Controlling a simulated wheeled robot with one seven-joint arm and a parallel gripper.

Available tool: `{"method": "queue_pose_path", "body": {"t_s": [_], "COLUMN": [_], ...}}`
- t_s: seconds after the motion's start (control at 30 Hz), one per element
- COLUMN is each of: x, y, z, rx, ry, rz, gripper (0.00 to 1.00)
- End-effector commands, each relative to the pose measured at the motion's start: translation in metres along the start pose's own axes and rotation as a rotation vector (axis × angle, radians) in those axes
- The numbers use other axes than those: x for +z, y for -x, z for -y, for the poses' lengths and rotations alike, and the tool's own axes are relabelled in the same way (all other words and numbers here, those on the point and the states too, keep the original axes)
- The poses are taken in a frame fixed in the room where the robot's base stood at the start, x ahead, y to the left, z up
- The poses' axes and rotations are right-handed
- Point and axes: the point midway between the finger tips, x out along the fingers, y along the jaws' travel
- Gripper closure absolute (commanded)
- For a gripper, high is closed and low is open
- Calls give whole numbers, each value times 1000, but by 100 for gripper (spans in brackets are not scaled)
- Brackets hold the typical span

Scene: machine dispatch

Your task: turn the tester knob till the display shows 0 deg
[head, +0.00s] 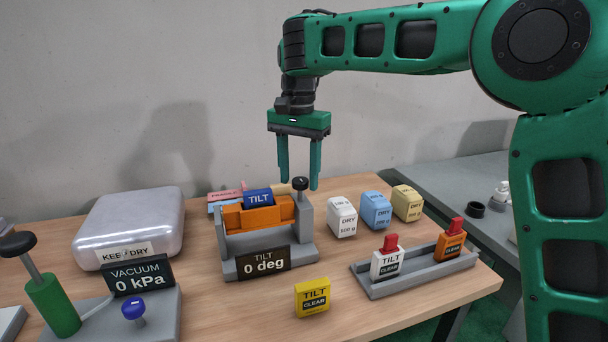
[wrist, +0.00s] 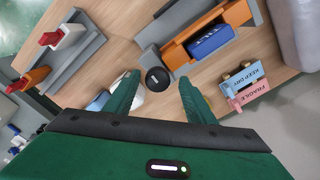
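The tilt tester (head: 242,240) stands mid-table, and its dark display (head: 263,263) reads "TILT 0 deg". Its orange cradle (head: 262,215) holds a blue block marked TILT (head: 258,198) and looks about level. The black round knob (head: 300,183) tops the post at the tester's right end; it also shows in the wrist view (wrist: 158,79). My gripper (head: 299,184) points down over the knob, open. In the wrist view the knob appears between the two fingertips (wrist: 158,80), with a gap on both sides. How far below the tips it sits is hard to tell.
A vacuum tester (head: 138,278) reading 0 kPa and a silver KEEP DRY case (head: 128,225) are at left. A yellow TILT block (head: 312,297) lies in front. White, blue and yellow DRY blocks (head: 376,209) stand right, behind a grey rack (head: 420,274) with two tagged blocks.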

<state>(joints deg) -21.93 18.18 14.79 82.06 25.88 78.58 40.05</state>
Motion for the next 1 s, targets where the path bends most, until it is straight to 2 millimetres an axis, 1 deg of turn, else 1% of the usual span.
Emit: {"method": "queue_pose_path", "body": {"t_s": [0.23, 0.37, 0.47, 0.8, 1.0], "x": [-2, -2, -2, -3, -4], "y": [0, 5, 16, 72, 97], "z": [-1, 0, 0, 1, 2], "rx": [1, -1, -1, -2, -2], "ry": [-4, -3, -2, -2, -2], "rz": [-1, -1, -2, -1, 0], "gripper": [51, 51, 51, 51, 51]}}
